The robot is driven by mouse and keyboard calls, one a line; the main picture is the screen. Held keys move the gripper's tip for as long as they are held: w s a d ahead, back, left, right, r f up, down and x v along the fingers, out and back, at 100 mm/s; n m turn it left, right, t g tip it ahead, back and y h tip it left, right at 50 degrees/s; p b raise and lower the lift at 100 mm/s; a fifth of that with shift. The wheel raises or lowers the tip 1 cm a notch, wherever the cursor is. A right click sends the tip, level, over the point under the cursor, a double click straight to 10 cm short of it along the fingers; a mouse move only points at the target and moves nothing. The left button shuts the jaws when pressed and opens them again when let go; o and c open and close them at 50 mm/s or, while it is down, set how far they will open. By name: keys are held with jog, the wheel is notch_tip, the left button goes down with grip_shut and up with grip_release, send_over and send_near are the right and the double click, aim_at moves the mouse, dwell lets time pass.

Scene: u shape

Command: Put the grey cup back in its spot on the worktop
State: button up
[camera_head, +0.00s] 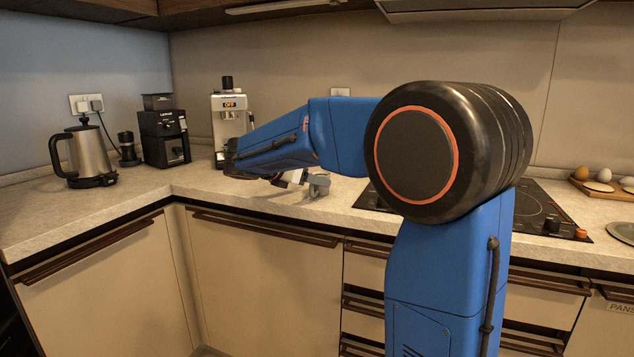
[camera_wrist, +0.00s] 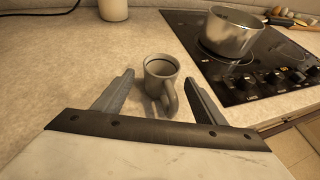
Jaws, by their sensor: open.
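The grey cup (camera_wrist: 158,72) stands upright on the worktop (camera_wrist: 60,75) in the wrist view, with its handle toward me. My gripper (camera_wrist: 162,85) is open, with one finger on each side of the cup. In the head view my gripper (camera_head: 318,185) is low over the worktop, left of the hob. The cup is hidden or too small to make out there.
The hob (camera_wrist: 240,70) with a steel pot (camera_wrist: 230,32) is right of the cup. A pale container (camera_wrist: 113,9) stands behind. A coffee machine (camera_head: 229,125), grinder (camera_head: 164,135) and kettle (camera_head: 86,155) stand to the left. Worktop left of the cup is clear.

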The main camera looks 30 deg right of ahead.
jog(key=v, duration=0.8)
jog(key=shift+a, duration=0.1)
jog(key=s+d+f+m+g+y, duration=0.1)
jog(key=s+f+m, duration=0.15)
jog(key=s, duration=0.25)
jog(key=s+d+f+m+y, duration=0.1)
jog(key=s+f+m+y, duration=0.15)
jog(key=s, duration=0.25)
jog(key=s+a+f+m+y, duration=0.4)
jog(key=s+f+m, duration=0.4)
jog(key=s, duration=0.5)
jog(key=s+a+f+m+t+y, duration=0.1)
jog(key=s+a+f+m+y, duration=0.4)
jog(key=s, duration=0.8)
notch_tip(320, 180, down, 5)
jog(key=m, duration=0.3)
jog(key=shift+s+a+f+m, duration=0.15)
jog(key=shift+s+a+m, duration=0.05)
jog(key=shift+a+m, duration=0.1)
